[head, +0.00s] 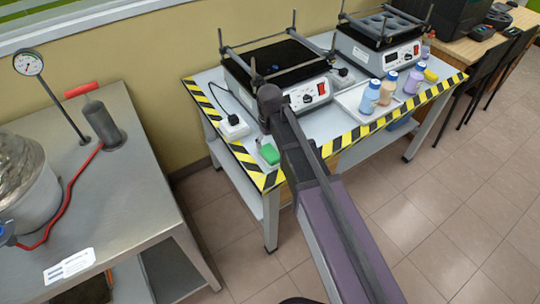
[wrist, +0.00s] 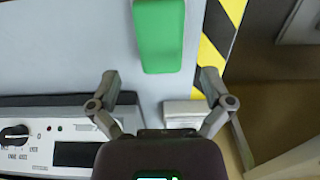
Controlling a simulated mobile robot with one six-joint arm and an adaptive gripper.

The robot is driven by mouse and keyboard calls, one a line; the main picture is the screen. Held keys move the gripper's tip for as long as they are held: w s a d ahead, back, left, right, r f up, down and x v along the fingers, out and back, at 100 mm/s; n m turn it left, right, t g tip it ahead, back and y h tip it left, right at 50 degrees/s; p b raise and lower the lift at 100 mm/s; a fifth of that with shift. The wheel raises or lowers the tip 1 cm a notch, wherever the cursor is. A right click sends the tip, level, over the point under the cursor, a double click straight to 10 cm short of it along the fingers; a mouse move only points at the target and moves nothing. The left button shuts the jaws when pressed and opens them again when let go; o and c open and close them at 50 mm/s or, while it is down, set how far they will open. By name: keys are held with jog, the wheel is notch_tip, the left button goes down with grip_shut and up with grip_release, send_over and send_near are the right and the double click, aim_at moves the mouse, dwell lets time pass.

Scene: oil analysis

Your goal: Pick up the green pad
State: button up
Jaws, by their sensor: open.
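The green pad (head: 269,154) lies on the table (head: 320,124) near its front left corner, close to the yellow and black striped edge. In the head view my arm reaches over the table and hides the gripper's fingers.
A shaker with a control panel (head: 309,97) stands behind my arm; its panel (wrist: 75,150) fills the lower left of the wrist view. A white power block (head: 234,127) sits left of it. Several bottles stand in a tray (head: 352,104) to the right.

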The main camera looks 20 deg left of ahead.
aim_at(270, 151)
jog(key=shift+f, duration=0.2)
jog(key=shift+s+d+f+b, duration=0.1)
jog(key=shift+f+b, duration=1.15)
jog(key=shift+b, duration=0.05)
jog(key=shift+s+d+f+b, duration=0.1)
jog(key=shift+f+b, duration=1.1)
jog(key=shift+b, duration=0.05)
jog(key=c, duration=1.1)
jog(key=shift+c, duration=0.2)
jog(key=shift+r, duration=0.2)
notch_tip(270, 151, up, 3)
jog(key=p, duration=0.3)
jog(key=shift+f, duration=0.2)
jog(key=s+d+r+p, duration=0.2)
jog(key=s+d, duration=0.6)
jog(key=s, duration=0.5)
jog(key=shift+s+d, duration=0.15)
jog(key=shift+s, duration=0.15)
